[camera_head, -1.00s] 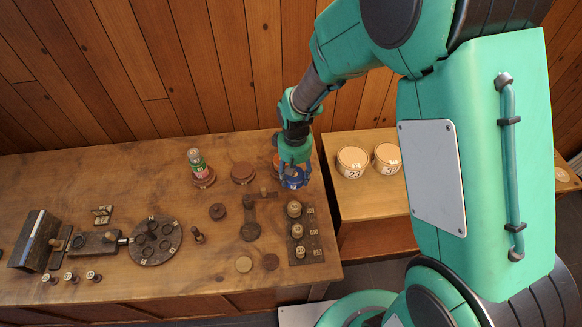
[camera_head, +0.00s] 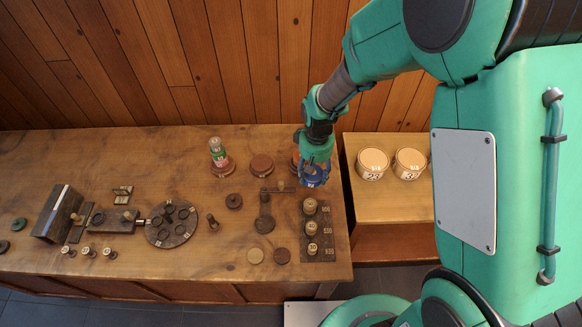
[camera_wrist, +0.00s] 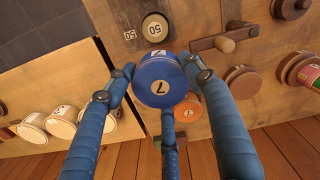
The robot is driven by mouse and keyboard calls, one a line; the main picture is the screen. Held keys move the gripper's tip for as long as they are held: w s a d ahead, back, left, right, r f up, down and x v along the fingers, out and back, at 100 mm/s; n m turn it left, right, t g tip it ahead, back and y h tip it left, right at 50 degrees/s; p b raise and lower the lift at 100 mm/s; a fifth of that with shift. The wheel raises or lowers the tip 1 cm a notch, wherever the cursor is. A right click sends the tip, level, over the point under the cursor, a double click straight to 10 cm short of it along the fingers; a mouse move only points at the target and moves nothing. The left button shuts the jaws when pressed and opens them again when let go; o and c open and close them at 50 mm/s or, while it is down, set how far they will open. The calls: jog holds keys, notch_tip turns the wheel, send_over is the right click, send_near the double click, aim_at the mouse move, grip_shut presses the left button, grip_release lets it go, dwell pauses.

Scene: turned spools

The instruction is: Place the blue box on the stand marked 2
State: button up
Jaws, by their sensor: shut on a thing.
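The blue box (camera_head: 314,176) is a short round box. In the wrist view the blue box (camera_wrist: 160,82) shows a pale label reading 7 on its round face. My gripper (camera_head: 318,160) is shut on it, with blue fingers around its sides in the wrist view (camera_wrist: 160,90). It is near the right end of the table, by the weight block. Brown round stands (camera_head: 261,166) are along the back of the table; one (camera_head: 222,169) bears a green and red jar (camera_head: 218,152). An orange round thing (camera_wrist: 187,110) is partly hidden behind the box. I cannot read which stand is marked 2.
A dark block with several numbered weights (camera_head: 311,228) stands close in front of my gripper. White round boxes (camera_head: 373,163) sit on the side table at right. The table's back-left area is clear.

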jog(key=w+a+n+b, duration=0.1)
jog(key=w+a, duration=0.7)
jog(key=n+b, duration=0.2)
send_over(261, 162)
jog(key=shift+r, duration=0.4)
jog(key=shift+d, duration=0.1)
jog(key=shift+f, duration=3.15)
jog(key=shift+f, duration=0.1)
jog(key=shift+f+b, duration=0.3)
jog(key=shift+f, duration=1.45)
jog(key=shift+f, duration=0.15)
jog(key=o, duration=1.1)
jog(key=shift+o, duration=0.2)
